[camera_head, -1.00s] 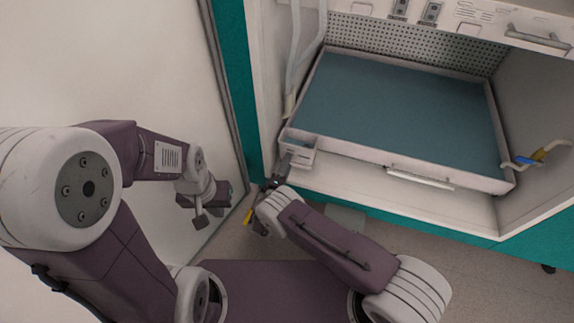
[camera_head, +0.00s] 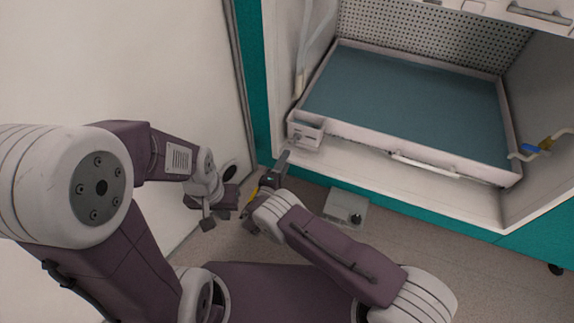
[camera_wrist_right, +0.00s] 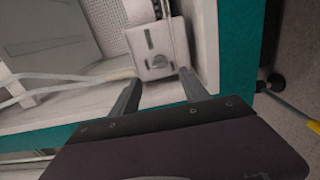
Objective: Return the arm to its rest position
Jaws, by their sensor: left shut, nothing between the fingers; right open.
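My left gripper (camera_head: 211,208) hangs at the left in the head view, near the pale wall panel, shut and empty. My right gripper (camera_head: 267,180) is in front of the chamber's lower left corner, its fingers spread and empty. In the right wrist view the two dark fingers of my right gripper (camera_wrist_right: 158,84) stand apart over the chamber's front edge. A small white box (camera_head: 306,131) at the tray's near left corner lies beyond the fingers, apart from them in the head view. It also shows in the right wrist view (camera_wrist_right: 157,47).
The open chamber holds a white-rimmed tray (camera_head: 375,139) with a blue-green floor. Pale tubes (camera_head: 304,55) hang at its left. A grey floor box (camera_head: 345,208) lies below the chamber's front. Bare floor (camera_head: 490,275) shows at lower right.

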